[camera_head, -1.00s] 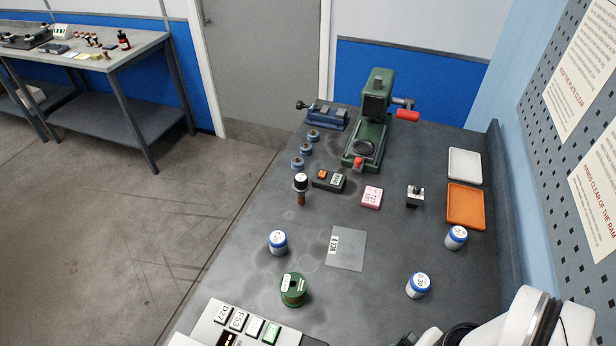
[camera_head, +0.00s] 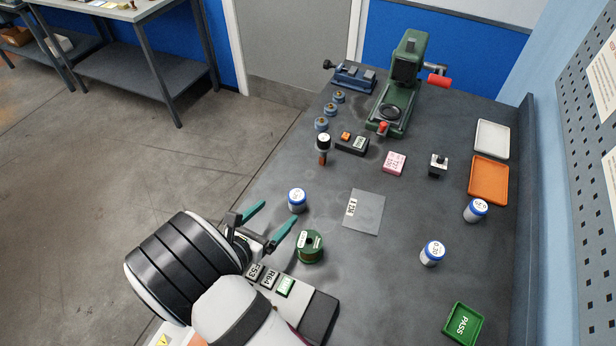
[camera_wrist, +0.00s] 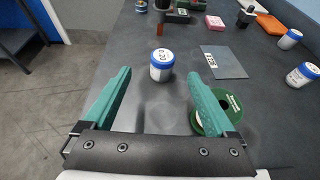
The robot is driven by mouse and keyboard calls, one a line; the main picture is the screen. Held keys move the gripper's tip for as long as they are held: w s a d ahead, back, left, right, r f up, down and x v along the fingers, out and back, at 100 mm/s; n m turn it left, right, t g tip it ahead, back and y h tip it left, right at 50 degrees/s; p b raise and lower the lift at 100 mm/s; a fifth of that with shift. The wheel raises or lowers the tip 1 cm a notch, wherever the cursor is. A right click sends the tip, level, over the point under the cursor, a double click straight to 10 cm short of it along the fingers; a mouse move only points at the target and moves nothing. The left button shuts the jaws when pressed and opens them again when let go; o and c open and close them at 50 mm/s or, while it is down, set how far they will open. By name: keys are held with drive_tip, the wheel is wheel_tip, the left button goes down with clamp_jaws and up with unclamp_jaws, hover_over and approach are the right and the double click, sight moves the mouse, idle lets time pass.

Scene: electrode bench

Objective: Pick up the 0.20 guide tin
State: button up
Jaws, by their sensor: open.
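A white tin with a blue band (camera_head: 297,202) stands upright on the bench; in the wrist view (camera_wrist: 161,68) its lid label looks like 0.20, though the print is small. My gripper (camera_head: 277,212) is open and empty. Its teal fingers point at this tin, which shows ahead, between the fingertips in the wrist view, apart from both. Two similar tins stand to the right: one nearer the front (camera_head: 432,254) and one by the orange tray (camera_head: 476,211). Their labels are too small to read surely.
A green wire spool (camera_head: 311,247) stands close to my right finger. A green PASS tray (camera_head: 463,323) is at front right.

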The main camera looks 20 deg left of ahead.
sight(303, 191)
drive_tip(key=x, duration=1.3)
drive_tip(key=shift+w+d+f, duration=0.2)
drive_tip(key=shift+d+f, duration=0.05)
drive_tip(key=shift+f, duration=0.15)
clamp_jaws()
